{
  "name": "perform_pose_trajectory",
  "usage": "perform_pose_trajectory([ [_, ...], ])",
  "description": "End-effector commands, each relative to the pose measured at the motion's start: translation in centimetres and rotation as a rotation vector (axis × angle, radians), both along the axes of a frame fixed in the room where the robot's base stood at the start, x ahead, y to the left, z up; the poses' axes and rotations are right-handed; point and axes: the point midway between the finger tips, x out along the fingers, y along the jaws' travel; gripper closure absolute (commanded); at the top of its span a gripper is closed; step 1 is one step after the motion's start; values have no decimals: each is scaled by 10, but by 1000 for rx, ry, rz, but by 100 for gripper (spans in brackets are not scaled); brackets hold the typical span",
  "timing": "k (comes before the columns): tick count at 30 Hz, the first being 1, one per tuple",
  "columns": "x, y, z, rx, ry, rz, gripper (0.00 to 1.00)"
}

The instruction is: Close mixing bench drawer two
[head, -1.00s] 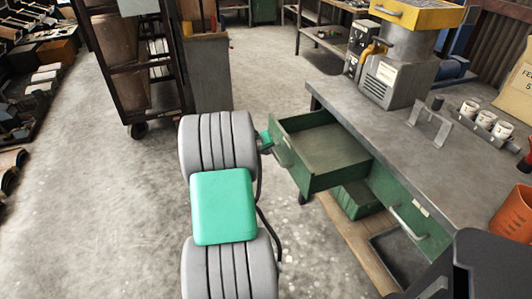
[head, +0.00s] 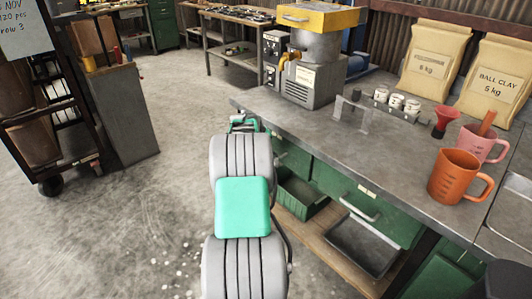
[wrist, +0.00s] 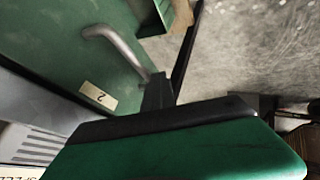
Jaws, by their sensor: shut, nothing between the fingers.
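The mixing bench (head: 345,125) stands right of my arm in the head view. Drawer two's front (wrist: 60,40) fills the upper left of the wrist view, with a bent metal handle (wrist: 112,45) and a label (wrist: 98,97) reading 2. In the head view this front (head: 292,160) looks about flush with the bench, partly hidden by my arm; a small gap cannot be ruled out. My gripper (wrist: 158,92) is shut and empty, its dark tip close beside the handle's lower end. I cannot tell whether it touches the front.
A second drawer with a handle (head: 360,208) is shut to the right. A green bin (head: 302,195) and a grey tray (head: 360,245) sit on the shelf below. Floor to the left is clear up to a rack (head: 45,130).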

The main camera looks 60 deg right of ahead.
Motion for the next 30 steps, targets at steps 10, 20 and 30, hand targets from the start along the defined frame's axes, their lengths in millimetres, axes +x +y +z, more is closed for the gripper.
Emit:
perform_pose_trajectory([
  [10,0,-5,1,-5,-2,1,100],
  [20,2,14,-4,-3,-1,-1,100],
  [30,-7,78,47,-2,-2,7,100],
])
